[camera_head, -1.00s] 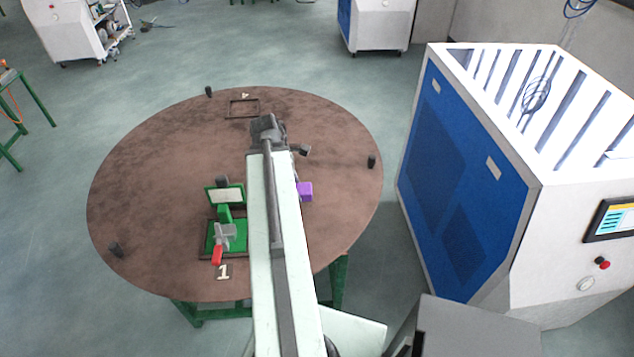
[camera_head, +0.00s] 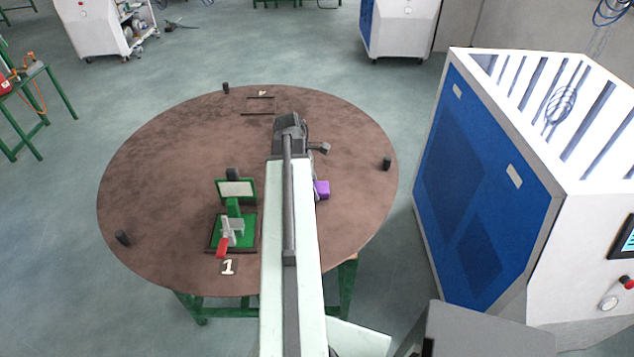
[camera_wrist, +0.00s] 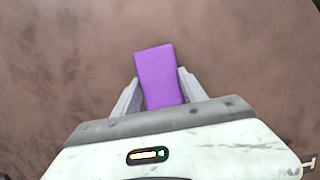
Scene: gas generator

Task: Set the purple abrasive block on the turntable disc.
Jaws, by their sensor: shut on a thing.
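The purple abrasive block (camera_wrist: 158,76) is between the two fingers of my gripper (camera_wrist: 158,84) in the wrist view, with a finger against each side. My gripper is shut on it. In the head view only part of the purple block (camera_head: 322,189) shows, to the right of my arm, which hides the gripper fingers. The turntable disc (camera_head: 160,180) is a large round brown plate on a green stand. The block appears over the disc's right part. I cannot tell whether it touches the surface. Brown disc surface (camera_wrist: 60,60) fills the wrist view's background.
A green fixture (camera_head: 232,225) with a red-handled clamp stands on the disc left of my arm, beside the number 1. Small black posts (camera_head: 387,163) stand near the rim. A blue and white machine (camera_head: 490,180) stands to the right.

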